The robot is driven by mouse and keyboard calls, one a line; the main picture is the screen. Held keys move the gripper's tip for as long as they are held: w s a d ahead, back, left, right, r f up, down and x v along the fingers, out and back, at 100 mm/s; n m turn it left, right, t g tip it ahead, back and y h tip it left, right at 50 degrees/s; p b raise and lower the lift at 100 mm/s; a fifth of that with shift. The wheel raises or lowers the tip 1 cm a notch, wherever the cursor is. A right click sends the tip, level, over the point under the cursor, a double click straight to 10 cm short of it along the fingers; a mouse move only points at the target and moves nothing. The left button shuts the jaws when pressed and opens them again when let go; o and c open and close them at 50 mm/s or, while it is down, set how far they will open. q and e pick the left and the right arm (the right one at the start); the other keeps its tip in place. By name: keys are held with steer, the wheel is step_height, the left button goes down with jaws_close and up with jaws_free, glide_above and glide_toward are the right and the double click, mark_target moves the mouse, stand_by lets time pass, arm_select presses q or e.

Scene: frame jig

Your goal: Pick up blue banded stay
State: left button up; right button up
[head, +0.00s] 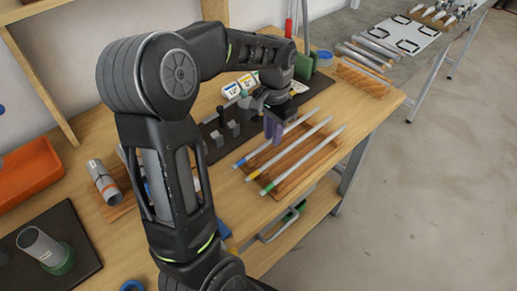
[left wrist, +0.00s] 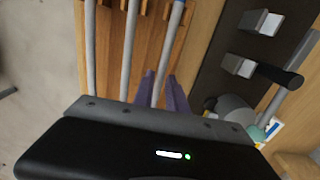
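The blue banded stay (head: 253,154) is a thin grey rod with a blue band near its near-left end. It lies on a slatted wooden rack, the leftmost of three rods. It also shows in the left wrist view (left wrist: 168,45), its blue band at the top edge. My left gripper (head: 273,127) points down over the rod's middle. In the left wrist view its purple fingers (left wrist: 160,92) stand apart, one on each side of the rod, with gaps showing. Their tips' depth against the rod is hard to judge. My right gripper is not in view.
A yellow banded rod (head: 293,147) and a green banded rod (head: 305,160) lie parallel on the rack (head: 322,157). A dark plate with metal blocks (head: 232,128) is left of the rack. An orange tray (head: 28,172) and a green-based cylinder (head: 40,245) stand further left.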

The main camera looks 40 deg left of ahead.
arm_select(q)
jaws_close()
steer(key=shift+r, duration=0.1)
stand_by(0.3)
step_height(320, 180, up, 10)
steer(key=shift+b, duration=0.35)
stand_by(0.6)
